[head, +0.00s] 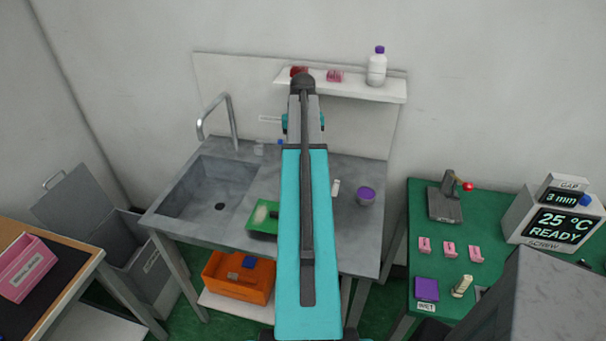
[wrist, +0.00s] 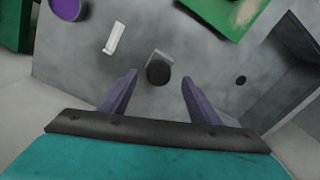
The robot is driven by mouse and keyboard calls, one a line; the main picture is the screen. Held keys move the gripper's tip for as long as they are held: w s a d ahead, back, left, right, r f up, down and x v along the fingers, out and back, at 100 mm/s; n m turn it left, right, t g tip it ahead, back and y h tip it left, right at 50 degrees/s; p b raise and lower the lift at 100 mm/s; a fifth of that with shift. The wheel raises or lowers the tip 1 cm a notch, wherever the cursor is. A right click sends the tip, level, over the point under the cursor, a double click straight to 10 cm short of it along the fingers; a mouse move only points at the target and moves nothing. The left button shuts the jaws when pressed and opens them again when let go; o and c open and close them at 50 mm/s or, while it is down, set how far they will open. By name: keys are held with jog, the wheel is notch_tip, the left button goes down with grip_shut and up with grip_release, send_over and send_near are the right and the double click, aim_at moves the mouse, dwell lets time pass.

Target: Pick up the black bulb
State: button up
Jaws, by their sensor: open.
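In the wrist view, a black bulb (wrist: 158,72) with a round dark end shows over the grey sink counter (wrist: 90,75). A short pale grey piece sticks out behind it. My gripper (wrist: 159,78) is open, with its two purple-grey fingers on either side of the bulb in the picture. A gap shows between the bulb and each finger. I cannot tell how far the bulb lies below the fingertips. In the head view my arm covers the middle of the counter, and I cannot make out the bulb or the fingers there.
A green tray (head: 262,232), a purple-topped jar (head: 365,196) and a small white piece (head: 335,188) stand on the counter. The sink basin (head: 205,190) is at left. A shelf (head: 350,89) with a white bottle (head: 377,70) hangs above.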

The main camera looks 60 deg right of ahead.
jog(key=shift+f, duration=0.55)
jog(key=shift+f+b, duration=2)
jog(key=shift+f, duration=0.6)
jog(key=c, duration=1.2)
jog(key=shift+o, duration=0.2)
jog(key=shift+r, duration=0.1)
jog(key=shift+r+p, duration=3.25)
jog(key=shift+r, duration=1.7)
